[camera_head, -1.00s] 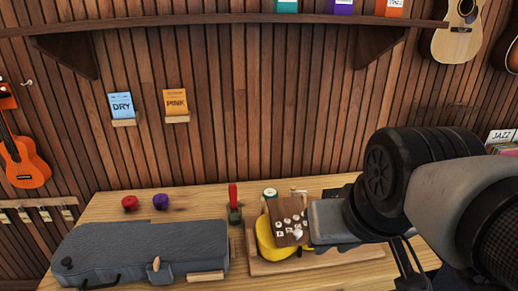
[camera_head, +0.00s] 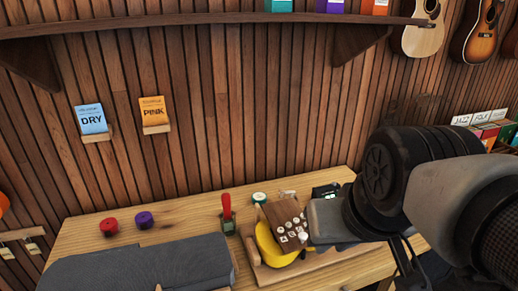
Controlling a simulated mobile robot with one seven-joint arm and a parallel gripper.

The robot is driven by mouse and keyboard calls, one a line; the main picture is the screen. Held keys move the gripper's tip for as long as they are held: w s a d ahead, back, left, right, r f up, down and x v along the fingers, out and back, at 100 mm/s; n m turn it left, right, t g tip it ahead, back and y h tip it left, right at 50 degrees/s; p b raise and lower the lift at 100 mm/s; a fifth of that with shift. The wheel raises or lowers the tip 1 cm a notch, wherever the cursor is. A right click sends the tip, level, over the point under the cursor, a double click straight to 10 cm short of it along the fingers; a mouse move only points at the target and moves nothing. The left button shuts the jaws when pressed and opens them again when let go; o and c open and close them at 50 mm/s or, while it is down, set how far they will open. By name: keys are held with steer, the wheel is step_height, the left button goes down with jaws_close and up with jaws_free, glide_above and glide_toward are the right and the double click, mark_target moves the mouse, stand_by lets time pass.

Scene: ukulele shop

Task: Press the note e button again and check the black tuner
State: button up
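A dark brown board with several pale, round, lettered buttons (camera_head: 283,222) sits on the workbench, tilted over a yellow body (camera_head: 269,245). The letters are too small for me to tell which button is note e. A small black device with a pale greenish display (camera_head: 326,191), which looks like the black tuner, stands behind the board to the right; its reading is not legible. My gripper (camera_head: 318,221) reaches in from the right, its grey end against the board's right edge in the picture. Its fingertips are not distinct, and I cannot tell whether it touches a button.
The wooden workbench (camera_head: 180,220) also holds a grey case (camera_head: 140,268), red (camera_head: 109,226) and purple (camera_head: 144,219) round items, and a red-handled green item (camera_head: 227,212). A shelf (camera_head: 200,22) runs above.

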jaws_close()
stand_by(1.5)
steer(key=w+a+f+t+y+b, duration=0.1)
steer(key=w+a+f+y, duration=0.2)
steer(key=w, duration=0.7)
steer(key=w+a+f+y+b, duration=0.15)
steer(key=w+a, duration=0.25)
steer(key=w, duration=0.7)
steer(key=w+d+f+m+t+h, duration=0.1)
steer(key=w+d+f+m+t, duration=0.1)
steer(key=w+d+f+m, duration=0.2)
steer(key=w+d+f+b, duration=0.1)
steer(key=w+d+f, duration=0.2)
steer(key=w+f, duration=0.5)
steer(key=shift+w+d+f+m, duration=0.3)
steer(key=shift+f+m, duration=0.1)
steer(key=shift+f, duration=0.4)
